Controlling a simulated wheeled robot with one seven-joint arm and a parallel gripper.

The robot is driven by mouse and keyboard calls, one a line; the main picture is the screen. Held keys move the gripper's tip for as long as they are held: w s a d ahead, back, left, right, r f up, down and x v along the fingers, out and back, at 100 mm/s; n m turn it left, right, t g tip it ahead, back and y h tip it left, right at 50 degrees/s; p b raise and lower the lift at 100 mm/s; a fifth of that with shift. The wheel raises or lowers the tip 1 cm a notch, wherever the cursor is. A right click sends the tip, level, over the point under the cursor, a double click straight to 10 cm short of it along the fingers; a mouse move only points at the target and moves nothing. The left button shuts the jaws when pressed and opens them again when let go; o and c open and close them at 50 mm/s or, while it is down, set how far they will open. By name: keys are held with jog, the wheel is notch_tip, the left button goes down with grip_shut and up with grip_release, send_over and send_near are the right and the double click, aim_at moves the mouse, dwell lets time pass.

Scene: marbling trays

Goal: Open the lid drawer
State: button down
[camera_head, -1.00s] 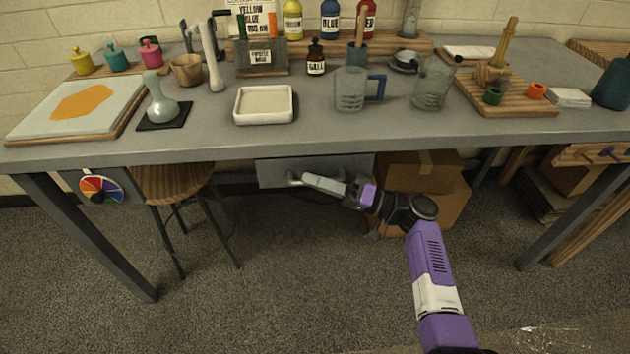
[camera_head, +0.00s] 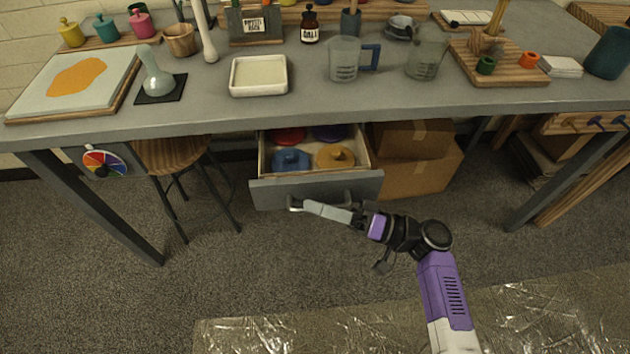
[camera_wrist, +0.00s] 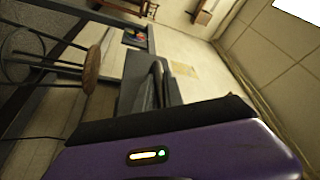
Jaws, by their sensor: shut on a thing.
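The lid drawer (camera_head: 270,192) under the table is pulled out, its grey front facing me. Inside its wooden box lie several round lids: a blue one (camera_head: 291,160), an orange-tan one (camera_head: 335,157), and red and purple ones partly hidden under the tabletop.
The grey table (camera_head: 210,115) above holds a white tray (camera_head: 258,92), a measuring jug (camera_head: 344,73) and other items. A wooden stool (camera_head: 172,156) stands left of the drawer, and cardboard boxes (camera_head: 425,180) stand right. The floor before the drawer is clear, with shiny sheeting (camera_head: 300,335) nearer me.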

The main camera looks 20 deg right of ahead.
jog(key=shift+s+a, duration=0.15)
jog(key=shift+s, duration=0.4)
jog(key=shift+s+a, duration=0.15)
jog(key=shift+s, duration=0.4)
jog(key=shift+f, duration=0.1)
jog(key=c, duration=1.7)
grip_release()
jog(key=shift+b+v, duration=0.35)
jog(key=shift+v, duration=3.5)
